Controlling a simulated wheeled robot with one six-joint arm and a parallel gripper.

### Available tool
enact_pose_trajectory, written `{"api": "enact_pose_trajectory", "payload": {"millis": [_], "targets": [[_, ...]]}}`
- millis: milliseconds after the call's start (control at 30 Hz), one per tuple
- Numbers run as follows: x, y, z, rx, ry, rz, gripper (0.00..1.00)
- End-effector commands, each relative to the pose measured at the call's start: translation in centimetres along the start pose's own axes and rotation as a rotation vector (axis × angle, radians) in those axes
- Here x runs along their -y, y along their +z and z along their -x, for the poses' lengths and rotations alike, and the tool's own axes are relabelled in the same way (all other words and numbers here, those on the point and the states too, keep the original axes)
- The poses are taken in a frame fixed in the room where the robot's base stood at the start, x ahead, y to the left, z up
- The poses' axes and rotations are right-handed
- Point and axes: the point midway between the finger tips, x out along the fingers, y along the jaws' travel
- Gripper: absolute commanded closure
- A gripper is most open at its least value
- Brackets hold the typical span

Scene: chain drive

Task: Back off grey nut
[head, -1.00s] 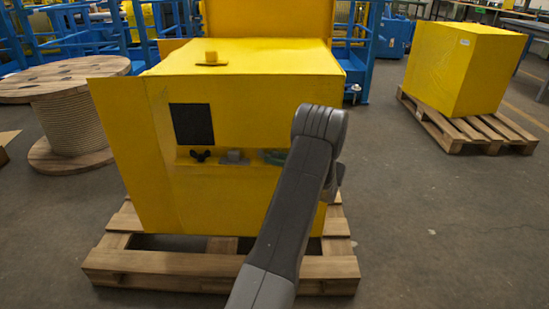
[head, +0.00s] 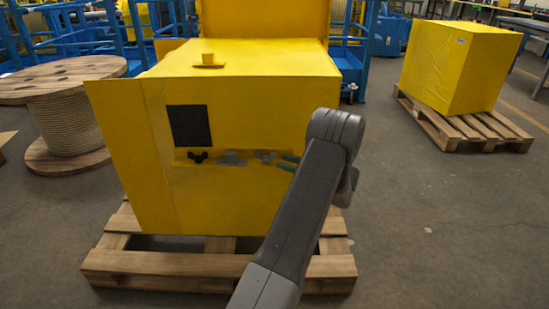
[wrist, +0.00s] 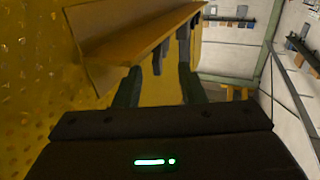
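On the front of the yellow housing (head: 230,205) a row of small parts sits on a narrow ledge. A black wing-shaped part (head: 198,157) is at the left, a grey block-like part (head: 232,159) is in the middle, and a grey wing-shaped part, which looks like the grey nut (head: 265,157), is at the right. My gripper (head: 287,161) is just right of that grey nut, its greenish fingers apart and pointing left. In the wrist view my gripper (wrist: 157,82) is open and empty, with grey parts (wrist: 158,57) under the yellow ledge (wrist: 140,40) beyond the fingertips.
The housing stands on a wooden pallet (head: 150,262). A dark square panel (head: 189,125) is above the row. A cable reel (head: 70,115) stands at left, another yellow box (head: 460,70) on a pallet at right.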

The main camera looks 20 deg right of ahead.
Motion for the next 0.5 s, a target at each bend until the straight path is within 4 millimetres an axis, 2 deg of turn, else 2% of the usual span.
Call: {"api": "enact_pose_trajectory", "payload": {"millis": [33,200,333,500], "targets": [[-0.1,-0.2,1.4,-0.001,0.005,-0.001,0.64],[-0.1,-0.2,5.0,-0.001,0.003,0.000,0.64],[0.0,0.0,6.8,-0.001,0.001,-0.001,0.64],[0.0,0.0,7.8,0.000,-0.001,-0.001,0.64]]}}
